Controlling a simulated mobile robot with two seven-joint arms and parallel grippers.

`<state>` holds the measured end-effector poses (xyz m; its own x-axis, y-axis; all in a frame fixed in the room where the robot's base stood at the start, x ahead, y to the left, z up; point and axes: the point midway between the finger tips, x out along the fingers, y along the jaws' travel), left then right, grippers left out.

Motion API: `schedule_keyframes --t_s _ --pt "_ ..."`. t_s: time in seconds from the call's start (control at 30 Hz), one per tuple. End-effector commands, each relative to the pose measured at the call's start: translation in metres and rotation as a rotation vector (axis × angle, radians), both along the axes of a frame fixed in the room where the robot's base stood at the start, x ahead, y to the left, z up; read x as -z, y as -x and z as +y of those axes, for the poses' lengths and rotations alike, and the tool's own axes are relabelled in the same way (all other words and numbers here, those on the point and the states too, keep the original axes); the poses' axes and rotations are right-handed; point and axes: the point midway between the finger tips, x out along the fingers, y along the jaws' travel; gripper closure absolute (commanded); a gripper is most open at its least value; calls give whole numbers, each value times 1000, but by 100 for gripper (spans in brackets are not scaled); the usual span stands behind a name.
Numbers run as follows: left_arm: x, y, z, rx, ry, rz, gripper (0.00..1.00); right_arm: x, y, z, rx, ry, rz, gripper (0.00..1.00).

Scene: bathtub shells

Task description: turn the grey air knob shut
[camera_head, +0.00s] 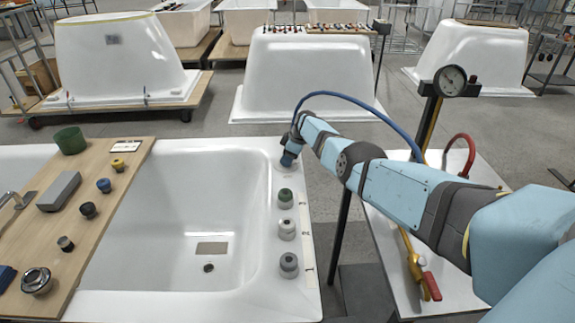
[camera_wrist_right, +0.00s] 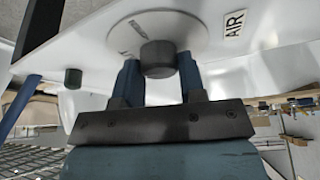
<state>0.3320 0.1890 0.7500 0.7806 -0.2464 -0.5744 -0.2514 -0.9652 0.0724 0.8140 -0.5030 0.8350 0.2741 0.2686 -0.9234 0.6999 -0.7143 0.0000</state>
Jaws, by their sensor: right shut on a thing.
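In the head view my right gripper (camera_head: 289,158) is at the far right corner of the white tub (camera_head: 180,215) and hides most of the knob. A mark shows on the plate left of the knob. The knob's exact turn angle is hard to read. My left gripper is not in view.
Other knobs stand in a row along the tub's right rim: a green one (camera_head: 285,198), a pale grey one (camera_head: 287,229) and a darker grey one (camera_head: 289,264). A wooden board (camera_head: 105,205) with small parts crosses the tub. A gauge (camera_head: 450,80) stands beyond my arm.

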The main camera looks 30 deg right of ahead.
Motion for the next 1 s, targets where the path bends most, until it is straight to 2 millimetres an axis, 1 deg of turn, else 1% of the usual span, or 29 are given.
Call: schedule_keyframes --t_s 0.03,0.13,0.3,0.5,0.7,1.0 --pt "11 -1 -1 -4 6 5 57 6 -1 -1 -35 1 -1 86" --pt "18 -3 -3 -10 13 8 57 5 0 -1 -101 1 0 86" --pt "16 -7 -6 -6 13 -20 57 4 -1 -1 -186 1 0 86" --pt "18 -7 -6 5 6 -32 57 2 -1 0 -244 0 1 86" --pt "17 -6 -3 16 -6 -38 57 1 0 0 -261 1 2 86" --pt "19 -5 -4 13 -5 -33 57 0 0 0 -262 1 2 86"
